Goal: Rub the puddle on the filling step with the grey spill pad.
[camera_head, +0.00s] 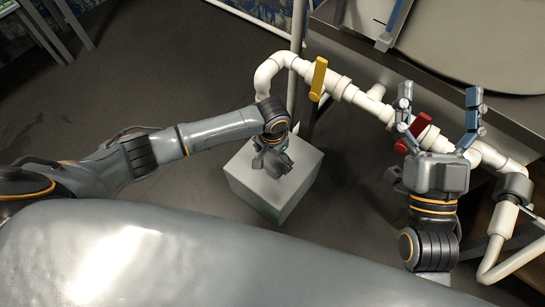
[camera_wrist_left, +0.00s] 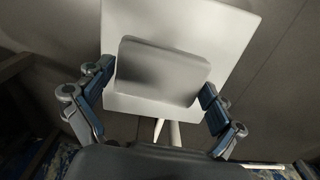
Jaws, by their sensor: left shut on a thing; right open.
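The filling step (camera_head: 258,193) is a pale grey block on the floor, left of the white pipes. My left gripper (camera_head: 273,160) points down over its top and hides part of it. In the left wrist view the grey spill pad (camera_wrist_left: 160,72) lies between the two fingers, which are shut on it. The step (camera_wrist_left: 228,30) shows behind the pad, wider than it; I cannot tell whether they touch. I see no puddle; the pad and gripper cover much of the top. My right gripper (camera_head: 439,97) is open and empty, its fingers spread upward in front of the pipe.
White pipework (camera_head: 345,90) with a yellow handle (camera_head: 318,79) and a red handle (camera_head: 413,133) runs behind the step to the right. A large pale round vessel (camera_head: 470,45) stands at the upper right. The dark floor (camera_head: 170,90) at left is clear.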

